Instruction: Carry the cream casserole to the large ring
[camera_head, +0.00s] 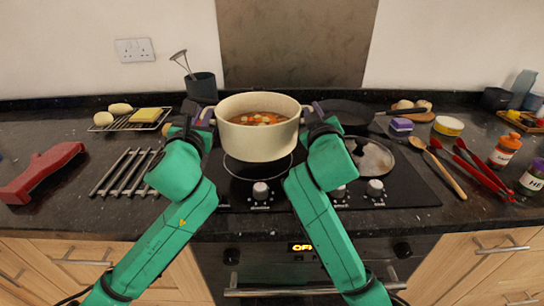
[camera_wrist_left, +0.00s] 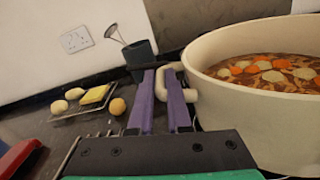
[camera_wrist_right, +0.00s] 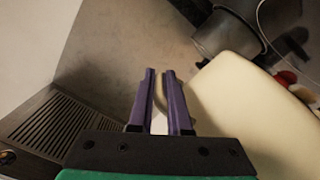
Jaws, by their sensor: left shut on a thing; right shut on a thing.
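The cream casserole (camera_head: 257,140) holds a brown-orange stew with carrot and pale pieces. It is level and appears raised over the hob. The large ring (camera_head: 258,176) shows as a circle on the black hob below it; its back part is hidden by the pot. My left gripper (camera_head: 205,117) is shut on the pot's left handle. The left wrist view shows this handle (camera_wrist_left: 190,95) at the purple fingers. My right gripper (camera_head: 311,113) is shut on the right handle, a cream piece of which (camera_wrist_right: 158,97) shows between its fingers in the right wrist view.
A dark frying pan (camera_head: 346,115) stands at the hob's back right, with a glass lid (camera_head: 373,158) in front of it. A metal trivet (camera_head: 124,172) and red object (camera_head: 42,172) lie left. A utensil pot (camera_head: 201,88) stands behind. Utensils and jars are at right.

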